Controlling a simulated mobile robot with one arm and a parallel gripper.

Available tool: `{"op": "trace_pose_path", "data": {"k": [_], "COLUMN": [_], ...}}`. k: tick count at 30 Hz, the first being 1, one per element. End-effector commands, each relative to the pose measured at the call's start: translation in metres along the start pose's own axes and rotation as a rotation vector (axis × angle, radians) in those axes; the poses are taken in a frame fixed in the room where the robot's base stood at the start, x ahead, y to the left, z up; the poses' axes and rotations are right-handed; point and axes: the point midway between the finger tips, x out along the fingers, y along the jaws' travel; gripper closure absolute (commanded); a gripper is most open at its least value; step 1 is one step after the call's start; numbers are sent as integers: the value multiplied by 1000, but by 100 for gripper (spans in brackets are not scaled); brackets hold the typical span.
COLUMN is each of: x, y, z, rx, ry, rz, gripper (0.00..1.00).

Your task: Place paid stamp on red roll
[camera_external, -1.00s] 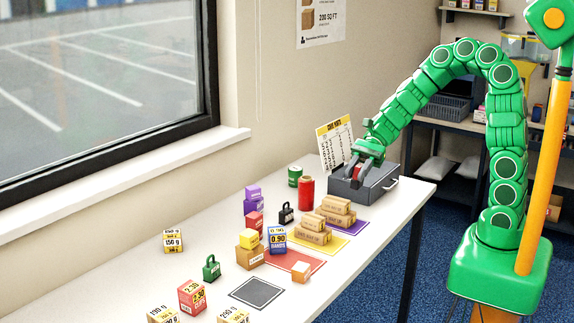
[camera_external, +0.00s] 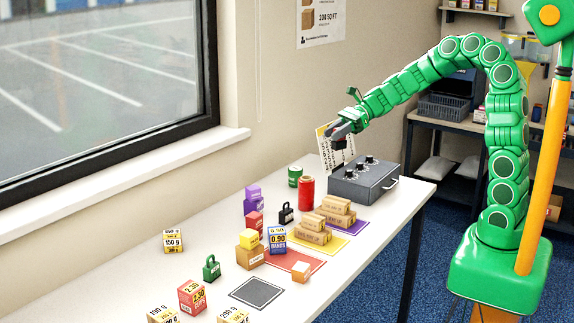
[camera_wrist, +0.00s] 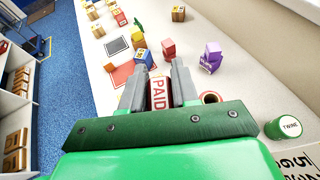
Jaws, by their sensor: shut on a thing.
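My gripper (camera_external: 338,137) is raised above the bench, in front of the price card and up and left of the grey box. In the wrist view its two fingers (camera_wrist: 159,85) are shut on the paid stamp (camera_wrist: 159,92), whose red and white face reads PAID. In the outside view the stamp is hard to make out among the dark fingers. The red roll (camera_external: 306,192) stands upright on the bench, below and left of my gripper and apart from it. In the wrist view its round top (camera_wrist: 211,97) shows right of the fingers, partly hidden by the gripper mount.
The grey box (camera_external: 365,181) with several knobs stands right of the roll. A green twine tin (camera_external: 295,175) is just behind the roll, and a black weight (camera_external: 286,212) is at its left front. Carton stacks (camera_external: 314,234) lie in front. The price card (camera_external: 330,160) stands behind the box.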

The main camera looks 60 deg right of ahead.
Motion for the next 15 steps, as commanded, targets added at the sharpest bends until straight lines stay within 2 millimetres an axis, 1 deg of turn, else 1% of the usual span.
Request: {"op": "trace_pose_path", "data": {"k": [3,15], "x": [12,45], "y": [-14,-54], "z": [-4,-15], "rx": [1,0], "ry": [1,2], "rz": [1,0], "gripper": [100,100]}}
